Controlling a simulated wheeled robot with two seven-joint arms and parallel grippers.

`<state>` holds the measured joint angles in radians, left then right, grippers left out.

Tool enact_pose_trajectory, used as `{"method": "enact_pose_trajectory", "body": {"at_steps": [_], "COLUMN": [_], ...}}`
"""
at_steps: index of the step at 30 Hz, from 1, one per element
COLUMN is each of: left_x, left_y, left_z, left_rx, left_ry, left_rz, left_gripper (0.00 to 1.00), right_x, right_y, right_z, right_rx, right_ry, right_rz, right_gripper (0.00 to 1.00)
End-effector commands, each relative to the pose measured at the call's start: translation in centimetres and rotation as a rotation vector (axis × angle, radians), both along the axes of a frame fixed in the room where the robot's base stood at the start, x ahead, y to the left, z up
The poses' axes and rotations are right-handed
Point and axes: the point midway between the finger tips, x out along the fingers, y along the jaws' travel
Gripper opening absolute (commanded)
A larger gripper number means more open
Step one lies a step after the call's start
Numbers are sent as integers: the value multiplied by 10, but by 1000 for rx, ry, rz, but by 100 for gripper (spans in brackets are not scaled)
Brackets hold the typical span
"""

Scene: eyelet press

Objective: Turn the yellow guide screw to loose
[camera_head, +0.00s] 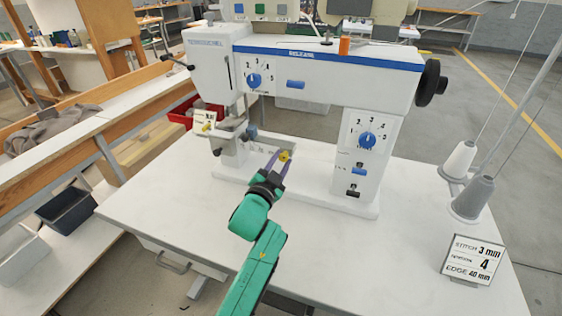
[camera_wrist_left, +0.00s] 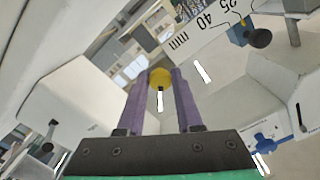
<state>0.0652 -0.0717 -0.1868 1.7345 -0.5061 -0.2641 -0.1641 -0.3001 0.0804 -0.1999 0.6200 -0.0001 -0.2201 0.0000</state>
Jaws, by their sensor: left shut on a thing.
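The yellow guide screw (camera_head: 284,156) sits low on the white press, on its bed below the arm. It also shows in the left wrist view as a yellow round knob (camera_wrist_left: 160,77) between the fingertips. My left gripper (camera_head: 279,160), with purple fingers on a green arm, is shut on the screw. In the left wrist view both purple fingers (camera_wrist_left: 162,88) touch its sides. A white mark (camera_wrist_left: 159,100) shows just below the knob. The screw's shaft is hidden. My right gripper is not in view.
The white press (camera_head: 330,75) stands over the table, with blue dials (camera_head: 254,80) and a black handwheel (camera_head: 431,82). Thread cones (camera_head: 472,197) and a sign (camera_head: 472,259) stand at right. The front tabletop is clear.

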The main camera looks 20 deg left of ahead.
Motion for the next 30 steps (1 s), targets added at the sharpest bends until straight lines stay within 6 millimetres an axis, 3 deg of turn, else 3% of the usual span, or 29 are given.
{"method": "enact_pose_trajectory", "body": {"at_steps": [1,2,3,4,13,17,20,30], "left_x": [0,0,0,0,0,-9,-28,-122], "left_y": [0,0,0,0,0,1,2,8], "left_z": [-4,-4,-4,-4,-2,-2,-3,-4], "left_rx": [1,1,1,1,1,2,1,0], "left_ry": [9,9,8,8,4,3,5,8], "left_rz": [1,1,1,1,0,0,0,1], "left_gripper": [0,38,54,63,63,63,63,63], "right_x": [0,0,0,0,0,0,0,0], "right_y": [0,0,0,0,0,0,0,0], "right_z": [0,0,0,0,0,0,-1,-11], "right_rx": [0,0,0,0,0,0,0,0], "right_ry": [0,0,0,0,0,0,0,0], "right_rz": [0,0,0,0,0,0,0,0], "right_gripper": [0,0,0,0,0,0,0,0]}}
